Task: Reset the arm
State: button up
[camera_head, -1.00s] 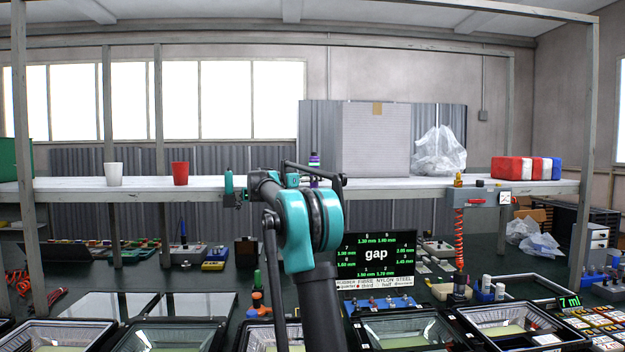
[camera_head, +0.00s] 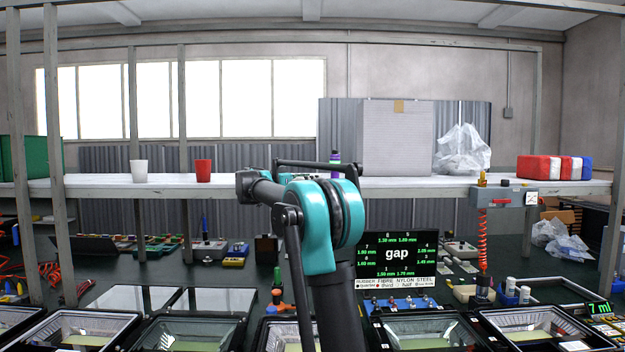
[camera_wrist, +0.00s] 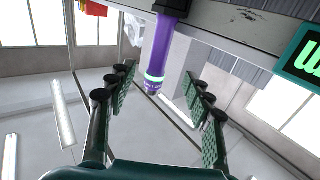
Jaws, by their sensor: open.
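My arm (camera_head: 322,225) rises in the middle of the head view, bent at a teal joint. My gripper is not clearly visible in the head view. In the wrist view my gripper (camera_wrist: 158,78) is open, with its dark, ridged fingers spread apart and nothing held between them. A purple cylinder with a pale green band (camera_wrist: 158,48) shows beyond the gap between the fingers. A purple-topped item (camera_head: 335,157) also shows behind my arm at the shelf in the head view. The wrist view is turned nearly upside down.
A long shelf (camera_head: 400,190) crosses behind my arm, bearing a white cup (camera_head: 139,171), a red cup (camera_head: 203,170), a plastic bag (camera_head: 462,152) and red, white and blue blocks (camera_head: 540,167). Floodlight housings (camera_head: 80,330) line the front. A "gap" display (camera_head: 396,260) stands right of my arm.

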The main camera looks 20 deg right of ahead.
jog(key=s+f+n+g+y, duration=0.1)
jog(key=s+f+n+y, duration=0.25)
jog(key=s+f, duration=0.85)
jog(key=s+f+n+g+y, duration=0.1)
jog(key=s+f+n+y, duration=0.3)
jog(key=s+f, duration=0.9)
jog(key=s+a+f+n+y, duration=0.2)
jog(key=s+a+f+y, duration=0.2)
jog(key=s+f, duration=0.6)
jog(key=s+a+f+n+y, duration=0.3)
jog(key=s+a+f, duration=0.5)
jog(key=f, duration=0.8)
jog(key=s+y, duration=0.1)
jog(key=s, duration=0.1)
jog(key=shift+s+n+g+y, duration=0.3)
jog(key=shift+s+n+y, duration=0.05)
jog(key=shift+s, duration=0.05)
